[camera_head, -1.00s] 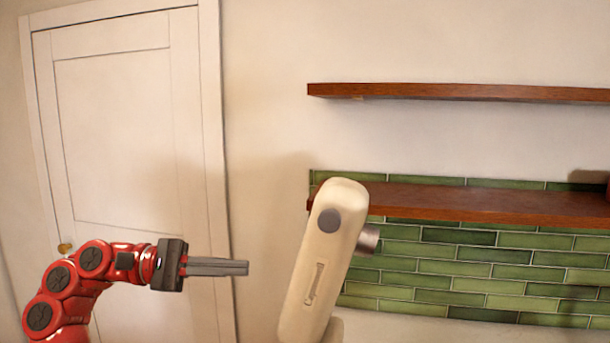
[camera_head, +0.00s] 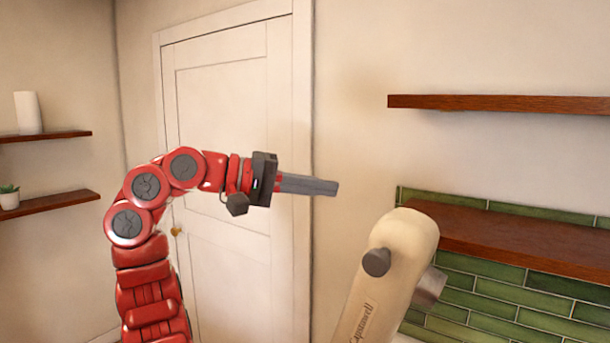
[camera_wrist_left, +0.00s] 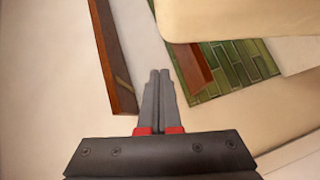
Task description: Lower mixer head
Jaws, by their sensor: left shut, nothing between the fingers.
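The cream mixer head (camera_head: 396,275) is tilted up at the lower right of the head view, with a grey knob on its side and a metal hub at its right. Its lower part is cut off by the frame. My left gripper (camera_head: 335,188) is shut and empty, pointing right, above and to the left of the mixer head's top and apart from it. In the left wrist view its shut fingers (camera_wrist_left: 158,78) point up the picture, and a large cream surface, likely the mixer head (camera_wrist_left: 240,18), fills the upper right. My right gripper is not in view.
Two wooden shelves, an upper one (camera_head: 500,104) and a lower one (camera_head: 520,238), are on the right wall near green tiles (camera_head: 480,293). A white door (camera_head: 225,120) stands behind my left arm. Small shelves (camera_head: 45,203) are at far left. Open air surrounds the gripper.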

